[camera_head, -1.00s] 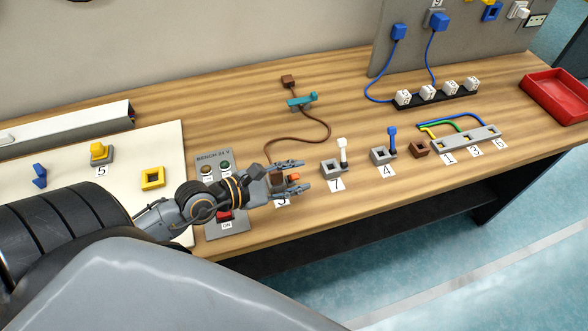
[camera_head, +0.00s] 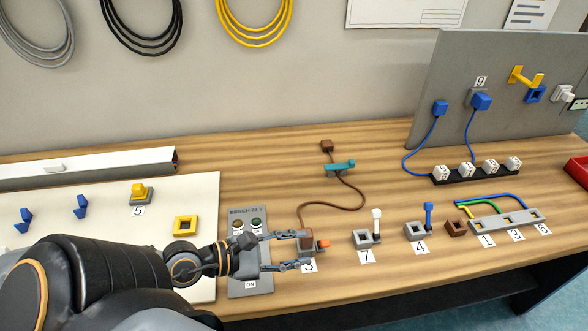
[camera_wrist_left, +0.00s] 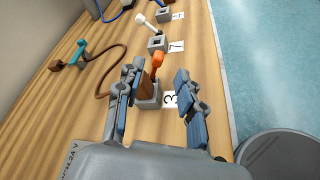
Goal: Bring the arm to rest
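My left gripper (camera_head: 309,250) reaches in from the left over the front of the bench. Its two fingers are spread, one on each side of a brown block (camera_head: 305,243) with an orange lever (camera_head: 323,244) at label 3. In the left wrist view the gripper (camera_wrist_left: 155,78) is open, with the brown block (camera_wrist_left: 146,84), the orange lever (camera_wrist_left: 157,62) and a grey socket (camera_wrist_left: 149,100) between the fingers. The far-side finger is close to the block; I cannot tell whether it touches. My right gripper is not in view.
A grey switch panel (camera_head: 240,220) lies under my left wrist. A grey socket with a white lever (camera_head: 366,240) and one with a blue lever (camera_head: 415,230) stand to the right. A brown cable (camera_head: 345,205) curves behind the gripper. Bare wood (camera_head: 270,180) lies behind the panel.

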